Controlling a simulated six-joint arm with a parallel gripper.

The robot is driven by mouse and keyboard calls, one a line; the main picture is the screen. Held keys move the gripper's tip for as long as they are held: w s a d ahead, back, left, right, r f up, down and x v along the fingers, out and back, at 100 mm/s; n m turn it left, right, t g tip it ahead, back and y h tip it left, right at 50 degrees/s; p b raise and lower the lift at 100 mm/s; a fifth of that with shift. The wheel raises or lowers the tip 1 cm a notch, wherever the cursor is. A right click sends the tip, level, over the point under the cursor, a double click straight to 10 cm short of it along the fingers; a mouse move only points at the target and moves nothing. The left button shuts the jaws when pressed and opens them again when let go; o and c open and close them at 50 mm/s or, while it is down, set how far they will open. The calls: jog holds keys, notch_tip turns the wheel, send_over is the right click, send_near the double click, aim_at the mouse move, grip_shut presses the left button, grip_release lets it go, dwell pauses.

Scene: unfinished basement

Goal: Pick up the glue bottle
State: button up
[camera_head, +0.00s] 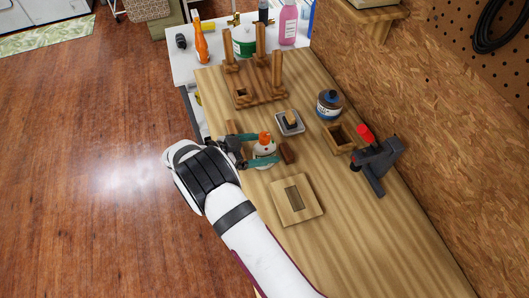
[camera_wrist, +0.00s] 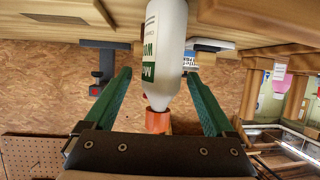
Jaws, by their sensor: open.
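The glue bottle (camera_head: 264,150) is white with an orange cap and stands on the wooden workbench (camera_head: 360,245). My gripper (camera_head: 276,149) is open, low over the bench, with one teal finger on each side of the bottle. In the wrist view, which looks upside down, the bottle (camera_wrist: 166,40) with its green-and-white label stands between the two spread green fingers (camera_wrist: 156,76). Gaps show between the fingers and the bottle there.
A brown block (camera_head: 288,152) is just right of the bottle. A small metal tray (camera_head: 281,128), a blue-lidded jar (camera_head: 328,106), an open wooden box (camera_head: 337,146) and a dark clamp (camera_head: 381,163) stand beyond. A wooden rack (camera_head: 262,95) is behind; a square wooden piece (camera_head: 310,211) lies in front.

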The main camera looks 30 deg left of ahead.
jog(key=x, duration=0.3)
jog(key=shift+w+d+f, duration=0.15)
jog(key=shift+w+f, duration=0.05)
grip_shut()
notch_tip(320, 180, up, 4)
jog(key=shift+r, duration=0.2)
jog(key=d+r, duration=1.1)
jog(key=r, duration=0.1)
jog(key=shift+w+d+r, duration=0.25)
jog(key=shift+w+r, duration=0.1)
jog(key=shift+w, duration=0.15)
jog(key=shift+f, duration=0.1)
